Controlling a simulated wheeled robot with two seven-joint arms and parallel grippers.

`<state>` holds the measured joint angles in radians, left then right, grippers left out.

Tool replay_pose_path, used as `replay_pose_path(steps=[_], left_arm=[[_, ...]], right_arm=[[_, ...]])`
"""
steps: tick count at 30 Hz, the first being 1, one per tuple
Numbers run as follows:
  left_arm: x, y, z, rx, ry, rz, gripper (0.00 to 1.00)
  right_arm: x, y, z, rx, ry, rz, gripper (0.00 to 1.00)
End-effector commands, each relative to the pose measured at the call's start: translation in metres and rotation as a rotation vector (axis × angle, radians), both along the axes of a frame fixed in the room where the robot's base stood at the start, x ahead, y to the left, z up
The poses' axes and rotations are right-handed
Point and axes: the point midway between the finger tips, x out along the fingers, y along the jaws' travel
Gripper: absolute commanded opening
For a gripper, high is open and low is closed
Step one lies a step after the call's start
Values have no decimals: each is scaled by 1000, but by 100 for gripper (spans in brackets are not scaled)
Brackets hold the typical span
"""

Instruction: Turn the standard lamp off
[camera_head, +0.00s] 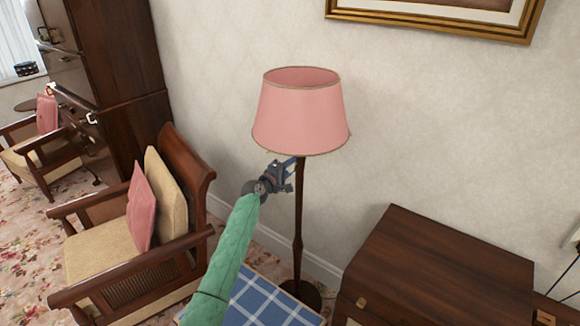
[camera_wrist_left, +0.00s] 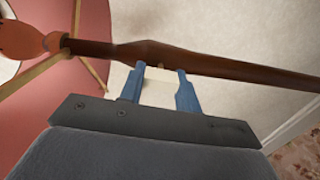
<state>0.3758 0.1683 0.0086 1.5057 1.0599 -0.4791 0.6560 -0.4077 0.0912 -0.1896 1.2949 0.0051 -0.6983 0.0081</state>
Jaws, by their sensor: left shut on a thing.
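The standard lamp has a pink shade (camera_head: 300,115) on a slim dark wooden pole (camera_head: 299,225). It stands upright near the wall, and no bright glow shows in the shade. My left gripper (camera_head: 291,163) reaches the pole just below the shade. The pink shade (camera_wrist_left: 75,25) fills the upper left there, with an orange fitting (camera_wrist_left: 22,42) at the pole's end. My right gripper is in no view.
A wooden armchair (camera_head: 185,170) with a pink cushion (camera_head: 141,207) stands left of the lamp. A blue checked surface (camera_head: 262,300) lies below my left arm. A dark wooden cabinet (camera_head: 430,260) stands right of the pole, and a framed picture (camera_head: 440,22) hangs above.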

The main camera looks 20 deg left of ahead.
Motion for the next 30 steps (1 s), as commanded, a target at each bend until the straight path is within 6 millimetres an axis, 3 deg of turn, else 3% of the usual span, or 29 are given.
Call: replay_pose_path(steps=[14, 22, 23, 26, 30], left_arm=[[0, 2, -1, -86, 31, 2, 10], [0, 1, -1, -86, 31, 2, 10], [0, 1, -1, -86, 31, 2, 35], [0, 1, -1, -86, 31, 2, 54], [0, 1, -1, -85, 31, 1, 55]], right_arm=[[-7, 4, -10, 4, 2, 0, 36], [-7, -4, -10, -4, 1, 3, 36], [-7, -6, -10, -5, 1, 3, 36], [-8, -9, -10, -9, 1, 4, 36], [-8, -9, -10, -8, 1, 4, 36]])
